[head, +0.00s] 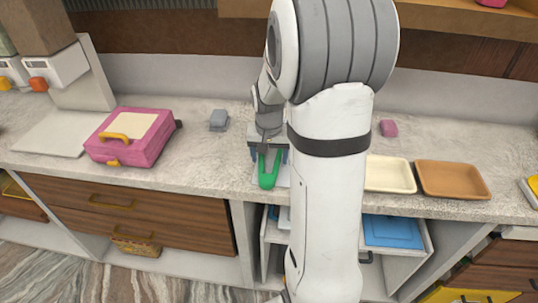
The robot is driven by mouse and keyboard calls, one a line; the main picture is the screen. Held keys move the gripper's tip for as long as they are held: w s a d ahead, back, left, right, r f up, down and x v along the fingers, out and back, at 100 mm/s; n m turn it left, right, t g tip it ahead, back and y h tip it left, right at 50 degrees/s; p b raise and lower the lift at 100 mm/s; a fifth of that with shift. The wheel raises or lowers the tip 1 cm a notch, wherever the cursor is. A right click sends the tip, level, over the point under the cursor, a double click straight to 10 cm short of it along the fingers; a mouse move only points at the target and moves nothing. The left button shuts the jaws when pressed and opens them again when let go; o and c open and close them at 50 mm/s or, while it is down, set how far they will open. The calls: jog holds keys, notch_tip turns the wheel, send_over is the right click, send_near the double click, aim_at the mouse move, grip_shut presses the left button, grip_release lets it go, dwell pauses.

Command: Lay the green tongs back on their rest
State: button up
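The green tongs (268,180) show in the head view at the counter's front part, just left of my white arm. Their closed end points toward the front edge and their legs run back under my gripper (269,156). My gripper points down over the tongs, with a dark blue finger on either side of them. I cannot tell whether the fingers touch the tongs or whether the tongs lie on the surface below. A pale flat piece (284,178) shows beside the tongs, partly hidden by my arm. I cannot make out the rest for certain.
A pink case (152,148) with a yellow handle stands to the left, with a small grey object (219,118) behind. A cream tray (390,174), a brown tray (453,180) and a pink block (389,128) are to the right. My arm hides the middle.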

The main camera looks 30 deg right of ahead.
jog(key=shift+o, duration=0.9)
jog(key=o, duration=0.4)
jog(key=shift+o, duration=0.2)
jog(key=shift+r, duration=0.1)
notch_tip(320, 180, up, 8)
jog(key=shift+s+a+f, duration=0.2)
jog(key=shift+s+a, duration=0.05)
jog(key=shift+s, duration=0.1)
jog(key=s+a+r+n, duration=0.1)
jog(key=s+a+n, duration=0.2)
jog(key=s+a, duration=0.3)
jog(key=s+a+r+n+t, duration=0.1)
jog(key=s+a+n, duration=0.2)
jog(key=s+a, duration=0.3)
jog(key=s, duration=0.5)
jog(key=shift+a+y, duration=0.2)
jog(key=shift+y, duration=0.2)
